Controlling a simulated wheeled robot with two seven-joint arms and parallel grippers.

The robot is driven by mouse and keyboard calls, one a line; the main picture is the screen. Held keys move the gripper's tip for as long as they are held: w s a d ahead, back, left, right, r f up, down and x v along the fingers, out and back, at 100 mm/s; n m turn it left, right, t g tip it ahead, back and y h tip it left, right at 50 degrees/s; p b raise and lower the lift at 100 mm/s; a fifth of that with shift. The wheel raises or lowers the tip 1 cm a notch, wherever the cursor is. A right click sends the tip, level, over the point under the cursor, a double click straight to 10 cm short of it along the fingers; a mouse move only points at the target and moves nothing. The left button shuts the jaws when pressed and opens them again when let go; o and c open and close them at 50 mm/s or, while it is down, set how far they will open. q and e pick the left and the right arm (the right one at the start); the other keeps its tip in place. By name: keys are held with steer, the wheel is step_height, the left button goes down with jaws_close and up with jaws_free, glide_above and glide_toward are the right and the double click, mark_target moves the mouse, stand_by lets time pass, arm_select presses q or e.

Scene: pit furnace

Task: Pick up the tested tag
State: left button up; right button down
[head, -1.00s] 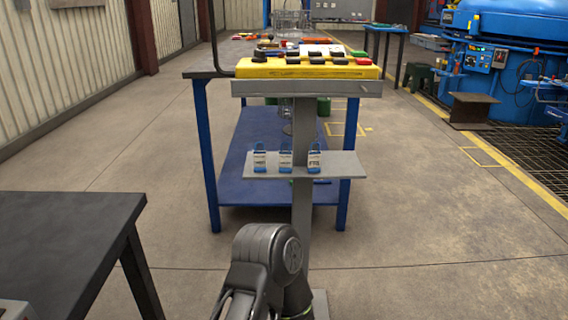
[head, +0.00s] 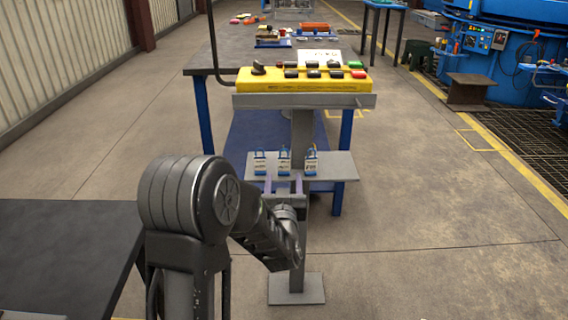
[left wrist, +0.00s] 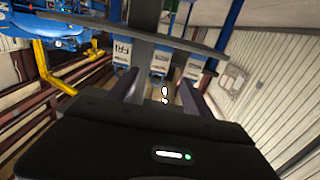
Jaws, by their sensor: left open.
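Three white tags with blue tops stand in a row on a small grey shelf (head: 343,168) on a post: a left tag (head: 260,165), a middle tag (head: 284,163) and a right tag (head: 311,163). Their lettering is too small to read in the head view, so I cannot tell which is the tested one. My left gripper (head: 284,184) is open and empty, just in front of the shelf near the middle tag. In the left wrist view its fingers (left wrist: 160,90) stand apart, with the middle tag (left wrist: 160,62) between and beyond them. My right gripper is not in view.
A yellow control box (head: 300,80) with several buttons sits on a grey ledge above the shelf. A blue-legged workbench (head: 205,110) stands behind. A dark table (head: 60,250) is at the left. Open floor (head: 430,220) lies to the right.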

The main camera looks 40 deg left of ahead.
mark_target(284, 164)
arm_select(q)
steer(key=shift+f, duration=0.1)
steer(key=shift+x, duration=1.3)
steer(key=b+x, duration=0.1)
steer(key=x, duration=0.3)
steer(key=shift+w+a+f+b, duration=0.2)
steer(key=shift+w+b, duration=0.1)
steer(key=shift+b, duration=0.1)
steer(key=shift+w+a+r, duration=0.1)
steer(key=shift+w+a, duration=0.05)
steer(key=shift+w, duration=0.1)
jaws_close()
